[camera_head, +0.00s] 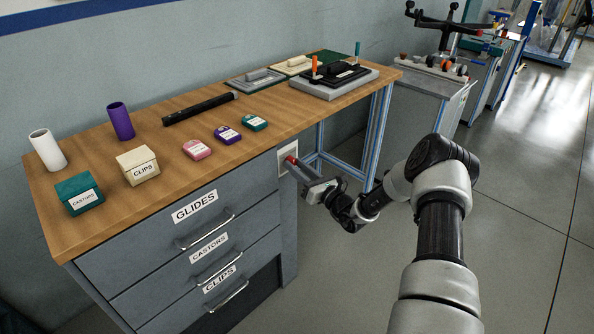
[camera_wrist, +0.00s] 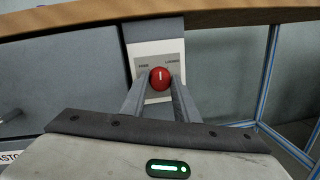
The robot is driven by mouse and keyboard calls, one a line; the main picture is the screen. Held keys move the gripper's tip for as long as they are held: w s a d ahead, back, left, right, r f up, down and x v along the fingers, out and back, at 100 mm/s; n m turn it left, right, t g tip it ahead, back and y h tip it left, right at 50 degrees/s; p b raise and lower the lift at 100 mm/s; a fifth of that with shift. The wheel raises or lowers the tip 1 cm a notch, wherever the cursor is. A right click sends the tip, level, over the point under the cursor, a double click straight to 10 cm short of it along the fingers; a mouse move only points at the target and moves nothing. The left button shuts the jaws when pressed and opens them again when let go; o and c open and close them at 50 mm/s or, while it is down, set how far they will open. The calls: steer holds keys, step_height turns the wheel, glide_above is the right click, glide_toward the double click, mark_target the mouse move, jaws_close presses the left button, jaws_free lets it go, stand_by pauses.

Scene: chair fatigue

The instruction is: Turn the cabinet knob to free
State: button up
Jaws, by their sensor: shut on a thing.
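The red cabinet knob (camera_wrist: 160,75) is on a pale plate (camera_wrist: 144,50) on the cabinet side, under the table top. Its white mark looks near upright. It lies between a left label that seems to read FREE and a right one that seems to read LOCKED. My gripper (camera_wrist: 160,84) is shut on the knob, one finger on each side. In the head view my gripper (camera_head: 304,175) reaches the plate from the right, and the knob (camera_head: 291,160) shows as a small red spot. The grey cabinet (camera_head: 285,215) has drawers labelled GLIDES, CASTORS and CLIPS, all looking shut.
The wooden table top (camera_head: 80,225) overhangs just above the knob. On it are boxes, two tubes, a black bar (camera_head: 200,108) and trays. A blue frame leg (camera_head: 377,135) stands right of the cabinet. The floor (camera_head: 530,220) at right is open.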

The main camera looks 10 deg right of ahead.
steer(key=n+y+b, duration=0.1)
steer(key=n, duration=0.4)
steer(key=shift+f+b, duration=0.15)
steer(key=shift+b, duration=0.2)
steer(key=n+y+b, duration=0.1)
steer(key=n, duration=0.4)
steer(key=shift+d+n+g+b, duration=0.1)
steer(key=shift+n+g+b, duration=0.2)
steer(key=shift+b, duration=0.05)
steer(key=o, duration=1.1)
steer(key=shift+c, duration=0.2)
steer(key=p+v, duration=0.2)
steer(key=v, duration=1.5)
steer(key=shift+p, duration=0.35)
steer(key=shift+d, duration=0.1)
